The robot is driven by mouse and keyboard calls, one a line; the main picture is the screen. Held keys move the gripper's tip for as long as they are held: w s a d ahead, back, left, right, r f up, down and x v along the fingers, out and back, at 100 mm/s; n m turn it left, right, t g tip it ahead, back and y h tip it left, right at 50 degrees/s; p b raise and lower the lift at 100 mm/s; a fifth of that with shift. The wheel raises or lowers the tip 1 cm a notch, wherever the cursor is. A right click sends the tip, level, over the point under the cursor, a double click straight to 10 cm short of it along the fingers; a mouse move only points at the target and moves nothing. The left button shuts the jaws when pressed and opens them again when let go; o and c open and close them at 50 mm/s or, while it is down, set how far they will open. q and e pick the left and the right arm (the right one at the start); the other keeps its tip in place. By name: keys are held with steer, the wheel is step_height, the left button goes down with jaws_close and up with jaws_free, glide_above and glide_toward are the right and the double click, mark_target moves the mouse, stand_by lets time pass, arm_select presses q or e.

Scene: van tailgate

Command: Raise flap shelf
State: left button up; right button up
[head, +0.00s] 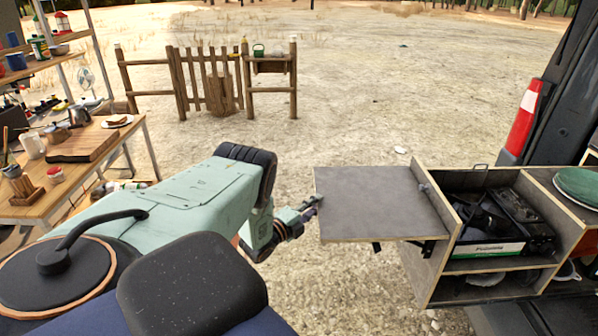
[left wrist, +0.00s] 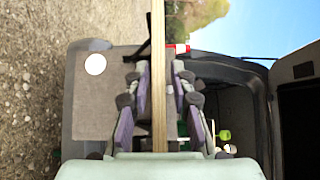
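The flap shelf (head: 378,202) is a grey board with a light wood edge. In the head view it sticks out about level from the left side of the wooden cabinet (head: 433,235). My left gripper (head: 311,206) is at the flap's outer left edge. In the left wrist view the flap's edge (left wrist: 158,50) runs upright through the picture. The fingers of my left gripper (left wrist: 159,95) lie on both sides of it, close to the board. I cannot tell whether the pads press on it. My right gripper is not in view.
A cluttered wooden table (head: 75,165) is at the left. Open ground and a wooden fence (head: 210,80) lie beyond.

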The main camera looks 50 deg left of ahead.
arm_select(q)
steer(key=s, duration=0.9)
steer(key=shift+s+d, duration=0.2)
steer(key=shift+d, duration=0.15)
